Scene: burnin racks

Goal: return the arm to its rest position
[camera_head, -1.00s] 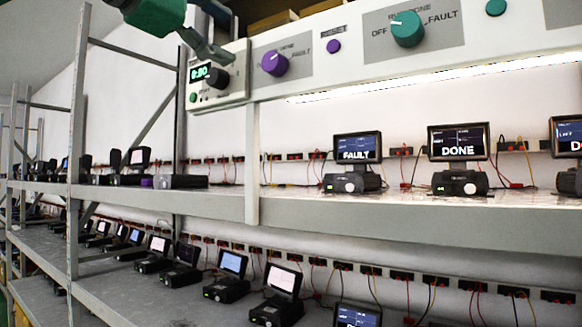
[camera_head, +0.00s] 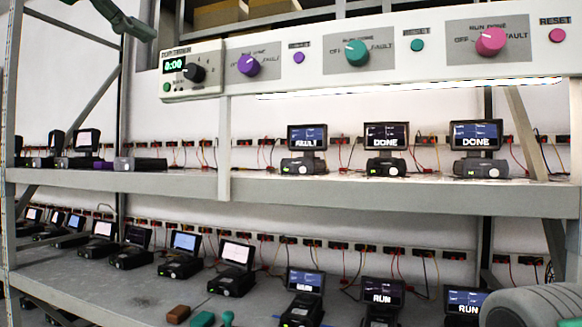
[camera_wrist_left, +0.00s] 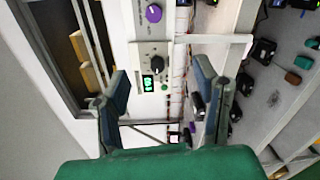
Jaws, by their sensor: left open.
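My left gripper (camera_head: 138,26) shows at the top left edge of the head view, grey-blue fingers on a green body. It is up and left of the timer box (camera_head: 175,88), apart from it in the picture. In the left wrist view the two fingers of the left gripper (camera_wrist_left: 160,74) stand wide apart with nothing between them. The timer box (camera_wrist_left: 151,50) shows beyond them, with a lit green display and a black knob. My right gripper is not in view.
A control panel with purple (camera_head: 249,65), teal (camera_head: 356,53) and pink (camera_head: 491,41) knobs runs above the upper shelf (camera_head: 330,187). Several devices with screens stand on both shelves. Loose brown (camera_head: 178,314) and teal (camera_head: 203,319) pieces lie on the lower shelf. A rack post (camera_head: 12,90) stands at the left.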

